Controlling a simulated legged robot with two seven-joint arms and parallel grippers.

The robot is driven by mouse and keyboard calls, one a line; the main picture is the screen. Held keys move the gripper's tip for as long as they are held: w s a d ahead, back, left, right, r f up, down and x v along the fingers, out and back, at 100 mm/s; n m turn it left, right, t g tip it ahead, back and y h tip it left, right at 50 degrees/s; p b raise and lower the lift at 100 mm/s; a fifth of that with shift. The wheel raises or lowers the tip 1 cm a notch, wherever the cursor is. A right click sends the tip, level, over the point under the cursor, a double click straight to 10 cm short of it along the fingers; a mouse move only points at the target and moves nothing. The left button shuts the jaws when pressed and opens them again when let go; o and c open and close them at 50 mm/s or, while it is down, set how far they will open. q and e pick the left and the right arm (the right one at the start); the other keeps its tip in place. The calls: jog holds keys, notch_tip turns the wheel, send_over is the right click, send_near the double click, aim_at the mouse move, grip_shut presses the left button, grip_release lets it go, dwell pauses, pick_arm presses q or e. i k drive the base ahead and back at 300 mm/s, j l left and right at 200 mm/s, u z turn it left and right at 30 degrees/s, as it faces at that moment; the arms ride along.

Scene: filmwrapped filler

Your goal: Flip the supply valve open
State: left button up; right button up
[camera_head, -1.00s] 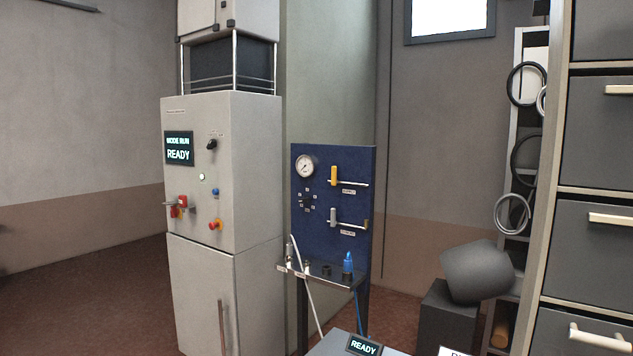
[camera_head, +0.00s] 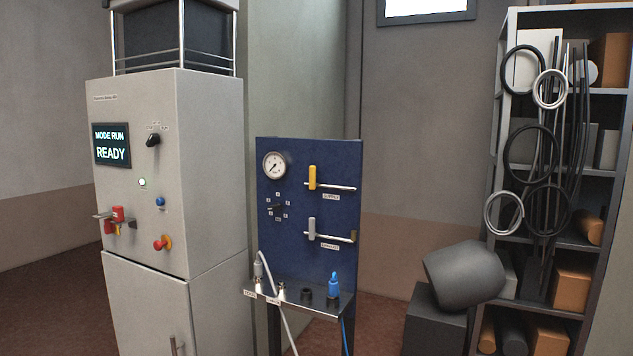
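The supply valve is the upper one on the blue panel (camera_head: 345,205). Its yellow handle (camera_head: 312,178) stands upright, across a horizontal metal pipe. A small label sits under it, too small to read surely. A second valve with a grey handle (camera_head: 312,229), also upright, is below it on its own pipe. A round pressure gauge (camera_head: 274,165) is at the panel's upper left, with a small selector dial (camera_head: 277,207) under it. Neither of my grippers shows in the head view.
A grey control cabinet (camera_head: 165,227), its screen showing MODE RUN READY, stands left of the panel. A small shelf (camera_head: 318,308) with fittings and hoses juts out below the panel. A dark cylinder (camera_head: 463,272) on a box and a rack with hoses (camera_head: 494,200) stand right.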

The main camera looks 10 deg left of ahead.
aim_at(311, 169)
jog(key=j, duration=0.7)
jog(key=i+j+u, duration=0.1)
jog(key=j, duration=0.6)
jog(key=i+j+z, duration=0.25)
jog(key=i+j, duration=0.2)
jog(key=j, duration=0.2)
jog(key=i+j+z, duration=0.15)
jog(key=j, duration=0.2)
jog(key=i+j+z, duration=0.3)
jog(key=j, duration=0.45)
jog(key=i+j+z, duration=0.1)
jog(key=i+j, duration=0.15)
jog(key=j, duration=0.2)
jog(key=i+j+z, duration=0.15)
jog(key=j, duration=0.25)
jog(key=i+j+z, duration=0.15)
jog(key=j, duration=0.3)
jog(key=k+l, duration=0.05)
